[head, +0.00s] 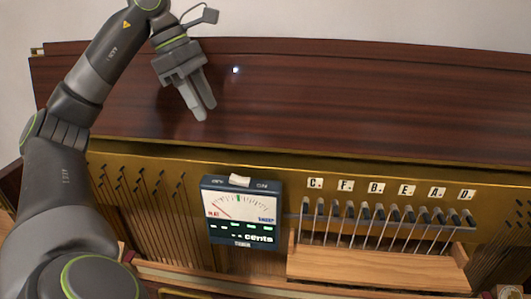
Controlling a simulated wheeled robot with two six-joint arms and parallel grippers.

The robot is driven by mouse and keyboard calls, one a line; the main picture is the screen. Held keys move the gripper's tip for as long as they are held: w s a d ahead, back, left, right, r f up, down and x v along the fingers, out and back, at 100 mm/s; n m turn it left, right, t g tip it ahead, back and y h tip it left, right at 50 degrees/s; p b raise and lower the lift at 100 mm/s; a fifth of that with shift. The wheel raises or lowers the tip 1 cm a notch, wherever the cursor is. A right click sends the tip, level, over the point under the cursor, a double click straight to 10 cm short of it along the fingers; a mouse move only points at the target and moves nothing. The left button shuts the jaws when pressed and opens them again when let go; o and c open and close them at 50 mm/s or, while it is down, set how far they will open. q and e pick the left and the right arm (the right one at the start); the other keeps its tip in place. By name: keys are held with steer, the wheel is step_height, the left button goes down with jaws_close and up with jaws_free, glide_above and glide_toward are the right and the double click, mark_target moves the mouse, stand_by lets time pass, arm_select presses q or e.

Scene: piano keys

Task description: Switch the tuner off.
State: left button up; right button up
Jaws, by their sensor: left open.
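The tuner (243,237) is a dark blue box with a white dial face, standing against the brass-coloured plate inside the piano. Its needle leans left, towards FLAT, and its lower display shows "cents". A white rocker switch (239,181) sits on its top edge, between an OFF label on the left and an ON label on the right. I cannot tell clearly which side is pressed. My left gripper (206,110) is open and empty, fingers pointing down, over the wooden panel, above and left of the tuner in the picture, apart from it. My right gripper is out of view.
A row of tuning pins (388,214) with letter labels above runs to the right of the tuner. A wooden block (375,268) lies below them. Strings show on the left. The reddish-brown panel (330,100) behind is clear.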

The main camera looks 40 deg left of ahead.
arm_select(q)
steer(key=p, duration=0.2)
glide_toward(241, 179)
steer(key=x, duration=0.6)
steer(key=shift+d+f, duration=0.1)
steer(key=shift+x, duration=0.85)
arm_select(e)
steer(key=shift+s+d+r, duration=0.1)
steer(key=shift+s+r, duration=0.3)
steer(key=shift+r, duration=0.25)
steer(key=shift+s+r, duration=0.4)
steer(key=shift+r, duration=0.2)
